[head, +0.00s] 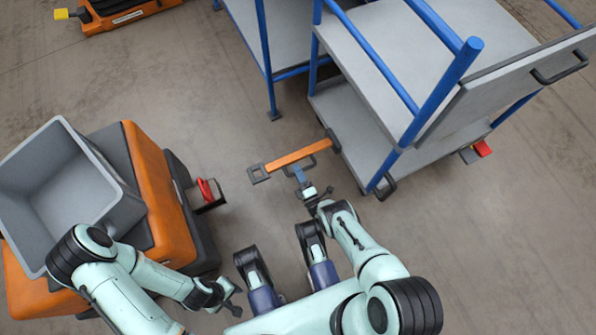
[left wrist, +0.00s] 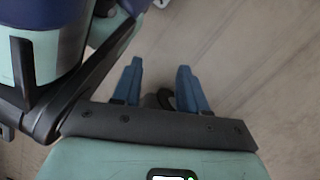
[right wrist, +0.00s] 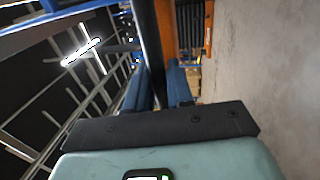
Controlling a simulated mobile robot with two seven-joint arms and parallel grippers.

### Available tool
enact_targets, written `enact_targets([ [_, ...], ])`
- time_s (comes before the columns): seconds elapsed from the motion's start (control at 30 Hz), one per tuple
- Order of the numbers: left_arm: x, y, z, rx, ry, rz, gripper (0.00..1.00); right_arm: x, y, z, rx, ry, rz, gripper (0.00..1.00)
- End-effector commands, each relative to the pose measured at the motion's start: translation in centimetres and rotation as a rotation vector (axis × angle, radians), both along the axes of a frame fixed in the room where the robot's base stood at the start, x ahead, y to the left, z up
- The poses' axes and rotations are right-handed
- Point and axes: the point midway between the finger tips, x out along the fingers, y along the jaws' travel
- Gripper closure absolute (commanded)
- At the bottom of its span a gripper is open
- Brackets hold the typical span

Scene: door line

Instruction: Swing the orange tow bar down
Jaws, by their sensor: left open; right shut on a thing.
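The orange tow bar (head: 297,154) sticks out to the left from the lower front edge of the blue-framed trolley (head: 365,135). Its grey eye (head: 258,173) is at the free end. My right gripper (head: 301,176) is shut on the dark handle along the bar's near side. In the right wrist view the dark handle (right wrist: 149,50) passes between the fingers, with the orange bar (right wrist: 166,25) just beyond. My left gripper (head: 230,297) is open and empty, low over the floor; its spread blue fingers show in the left wrist view (left wrist: 158,85).
An orange tugger (head: 150,190) with a grey bin (head: 55,190) stands at the left; a red-handled hitch (head: 207,193) faces the bar's free end across a gap of bare floor. Another trolley (head: 245,25) stands behind, and an orange vehicle (head: 115,15) at the far left.

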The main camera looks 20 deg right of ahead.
Motion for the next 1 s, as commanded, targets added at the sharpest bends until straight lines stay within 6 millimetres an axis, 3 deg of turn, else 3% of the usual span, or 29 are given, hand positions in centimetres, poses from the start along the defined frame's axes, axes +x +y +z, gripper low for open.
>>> enact_targets([
  [0.03, 0.0, 0.0, 0.0, 0.0, 0.0, 0.0, 0.57, -0.2, -0.4, -0.5, -0.007, 0.016, -0.008, 0.72],
  [0.07, 0.0, 0.0, 0.0, 0.0, 0.0, 0.0, 0.57, -0.2, -0.4, -0.5, -0.007, 0.016, -0.009, 0.63],
  [0.47, 0.3, -0.1, 0.2, 0.0, -0.012, -0.001, 0.57, -0.8, -0.2, -0.4, -0.002, 0.012, -0.004, 0.63],
  [0.77, 3.1, -0.4, 1.4, 0.007, -0.101, -0.012, 0.57, -6.6, -0.8, -1.6, -0.003, 0.016, -0.006, 0.63],
  [1.0, 1.4, -0.2, 0.5, 0.003, -0.046, -0.005, 0.57, -11.2, -1.3, -2.7, -0.003, 0.016, -0.01, 0.63],
])
